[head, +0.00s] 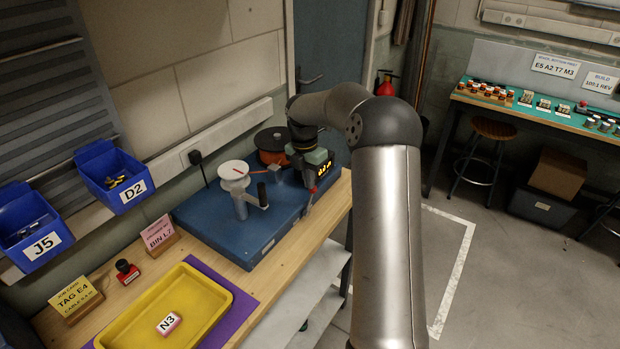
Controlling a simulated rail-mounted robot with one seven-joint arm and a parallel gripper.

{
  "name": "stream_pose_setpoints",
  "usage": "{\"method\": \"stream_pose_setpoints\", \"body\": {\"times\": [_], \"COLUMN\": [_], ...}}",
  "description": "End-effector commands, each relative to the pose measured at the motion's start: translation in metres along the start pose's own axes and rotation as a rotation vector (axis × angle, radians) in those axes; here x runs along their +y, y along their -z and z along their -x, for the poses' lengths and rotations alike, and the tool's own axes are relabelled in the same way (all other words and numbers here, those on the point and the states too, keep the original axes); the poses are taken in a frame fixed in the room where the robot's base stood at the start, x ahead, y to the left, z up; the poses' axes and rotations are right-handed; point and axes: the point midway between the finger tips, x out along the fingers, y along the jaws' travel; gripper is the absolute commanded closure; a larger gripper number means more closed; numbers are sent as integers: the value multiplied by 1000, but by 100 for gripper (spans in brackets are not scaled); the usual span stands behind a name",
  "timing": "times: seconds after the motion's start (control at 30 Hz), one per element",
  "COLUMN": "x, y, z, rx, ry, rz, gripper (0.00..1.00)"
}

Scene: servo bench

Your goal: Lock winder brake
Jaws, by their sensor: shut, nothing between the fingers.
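The cable winder stands on a blue base (235,222) on the wooden bench. It carries a white reel (233,170) with a black-handled crank (262,195) and a red pointer. A counter with a lit yellow display (324,168) sits at its right. A small lever with a red end (313,190), perhaps the brake, shows below the counter. My gripper (308,183) is shut and empty, low beside the counter and close to this lever. Its fingertips are dark and hard to make out. I cannot tell whether they touch the lever, or how the brake is set.
An orange spool with a black top (272,142) stands behind. A yellow tray (215,324) with an N3 item, a red stamp-like object (126,271) and cards lie at front left. Blue bins (115,178) hang on the wall. The floor right of the bench is clear.

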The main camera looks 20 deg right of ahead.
Motion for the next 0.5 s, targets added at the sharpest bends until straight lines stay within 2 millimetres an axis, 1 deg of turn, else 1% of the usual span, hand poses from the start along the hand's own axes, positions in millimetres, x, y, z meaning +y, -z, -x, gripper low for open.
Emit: {"method": "stream_pose_setpoints", "body": {"times": [0.13,0.33,0.43,0.5], "x": [-1,-1,0,0], "y": [8,12,16,21], "z": [0,4,16,28], "rx": [0,0,-1,-1], "ry": [0,-1,-1,-1], "rz": [2,1,3,3], "gripper": [100,100,100,100]}}
